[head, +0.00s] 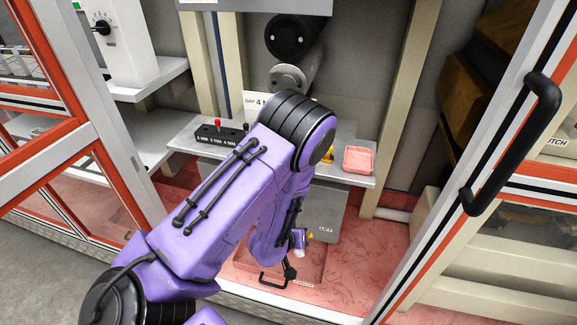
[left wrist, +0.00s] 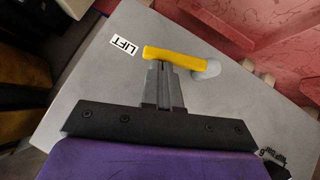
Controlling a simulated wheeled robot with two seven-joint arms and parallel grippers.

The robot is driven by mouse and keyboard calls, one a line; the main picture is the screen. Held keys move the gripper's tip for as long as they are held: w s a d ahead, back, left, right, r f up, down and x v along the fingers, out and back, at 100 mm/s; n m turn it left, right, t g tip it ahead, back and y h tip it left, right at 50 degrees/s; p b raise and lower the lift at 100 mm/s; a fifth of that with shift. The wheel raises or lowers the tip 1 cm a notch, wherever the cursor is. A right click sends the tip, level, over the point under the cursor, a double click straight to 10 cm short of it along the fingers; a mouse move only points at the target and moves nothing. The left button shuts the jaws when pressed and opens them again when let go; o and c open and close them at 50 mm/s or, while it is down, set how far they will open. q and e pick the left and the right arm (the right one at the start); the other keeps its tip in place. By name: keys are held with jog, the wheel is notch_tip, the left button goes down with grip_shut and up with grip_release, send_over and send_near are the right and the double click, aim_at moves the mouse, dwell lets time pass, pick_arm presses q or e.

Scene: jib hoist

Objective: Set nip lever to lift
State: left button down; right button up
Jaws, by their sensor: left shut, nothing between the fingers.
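The nip lever has a yellow handle (left wrist: 180,58) and a round grey pivot (left wrist: 207,69) in the left wrist view. The handle's free end points toward a white LIFT label (left wrist: 124,45) and lies close beside it. My left gripper (left wrist: 165,70) is shut with nothing between its fingers. Its tips are right at the middle of the handle; whether they touch it I cannot tell. In the head view a bit of the yellow handle (head: 310,237) shows low on the grey panel (head: 327,205), and my purple arm hides much around it. My right gripper is not in view.
A shelf above the lever holds a black selector block with a red knob (head: 216,130) and a pink tray (head: 358,159). A black door handle (head: 512,142) is on the open door at right. A black hooked handle (head: 283,280) is near the panel's foot.

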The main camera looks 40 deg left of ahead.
pick_arm(q)
jog(key=shift+w+d+f, duration=0.15)
jog(key=shift+d+f, duration=0.25)
dwell(0.4)
jog(key=s+d+r+p, duration=0.1)
jog(key=s+r+p, duration=0.5)
jog(key=r, duration=0.5)
jog(key=shift+s+p, duration=0.3)
jog(key=shift+s, duration=0.35)
jog(key=shift+w+d, duration=0.1)
jog(key=shift+d, duration=0.05)
